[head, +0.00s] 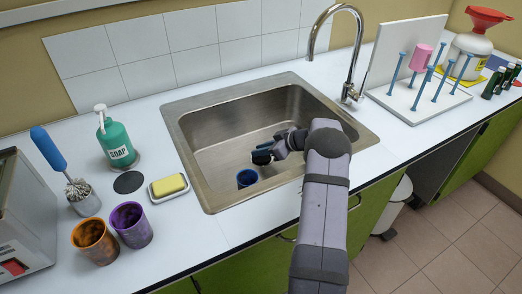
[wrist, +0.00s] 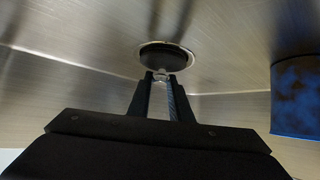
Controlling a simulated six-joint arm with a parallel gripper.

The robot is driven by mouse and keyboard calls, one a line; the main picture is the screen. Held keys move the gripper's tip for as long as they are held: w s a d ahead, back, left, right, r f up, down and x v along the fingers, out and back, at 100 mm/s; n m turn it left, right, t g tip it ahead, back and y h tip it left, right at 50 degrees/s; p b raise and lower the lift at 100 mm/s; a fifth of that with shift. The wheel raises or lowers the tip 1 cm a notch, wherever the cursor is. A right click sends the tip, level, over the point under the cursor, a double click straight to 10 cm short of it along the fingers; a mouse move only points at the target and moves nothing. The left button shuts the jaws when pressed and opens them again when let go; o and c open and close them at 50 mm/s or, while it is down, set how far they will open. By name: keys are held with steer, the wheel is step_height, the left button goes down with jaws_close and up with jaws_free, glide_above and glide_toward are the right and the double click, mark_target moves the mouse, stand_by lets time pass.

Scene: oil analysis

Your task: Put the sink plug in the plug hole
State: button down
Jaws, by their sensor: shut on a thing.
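The sink plug (wrist: 168,57) is a dark round disc in the wrist view, with a small pale knob on the side facing me. My gripper (wrist: 161,76) is shut on this knob. A bright metal rim shows around the disc at the plug hole (wrist: 194,60). The disc looks lined up with the hole, but I cannot tell whether it is fully seated or just above it. In the head view my gripper (head: 262,157) is low inside the steel sink (head: 205,140), and the plug and hole cannot be made out there.
A blue cup (head: 247,178) stands in the sink near my gripper; it also shows at the right of the wrist view (wrist: 296,97). The tap (head: 351,60) rises behind. Soap on a dish (head: 168,186) and a flat dark disc (head: 129,182) lie on the left counter.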

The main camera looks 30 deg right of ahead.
steer(key=shift+f, duration=0.1)
steer(key=c, duration=1.6)
jaws_free()
steer(key=shift+d+r, duration=0.1)
steer(key=shift+r, duration=0.1)
steer(key=v, duration=0.7)
steer(key=shift+s, duration=0.2)
steer(key=shift+w+r, duration=0.1)
steer(key=shift+r, duration=0.05)
